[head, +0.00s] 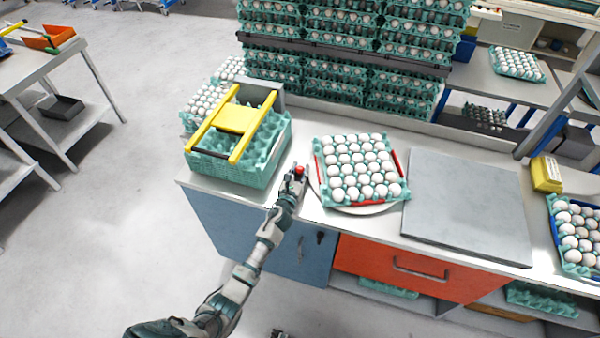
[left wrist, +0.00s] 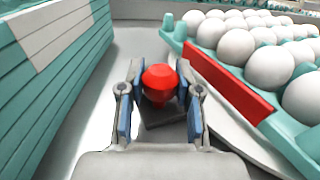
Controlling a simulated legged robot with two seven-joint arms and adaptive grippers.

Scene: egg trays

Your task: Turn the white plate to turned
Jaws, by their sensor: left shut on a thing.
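The white plate (head: 314,184) is round and lies flat on the counter, mostly hidden under a teal egg tray (head: 405,195) full of white eggs. Red strips show at the tray's sides. The plate's pale edge also shows in the left wrist view (left wrist: 236,137). My left gripper (head: 297,174) is at the plate's left edge. In the left wrist view my left gripper (left wrist: 160,95) is shut on a red knob (left wrist: 160,80), with a finger on each side of it. My right gripper is not in view.
A stack of empty teal trays (head: 225,172) with a yellow frame (head: 236,118) stands close on the left. A grey slab (head: 466,205) lies right of the plate. Tall stacks of filled trays (head: 350,50) stand behind. A narrow strip of counter is free around the gripper.

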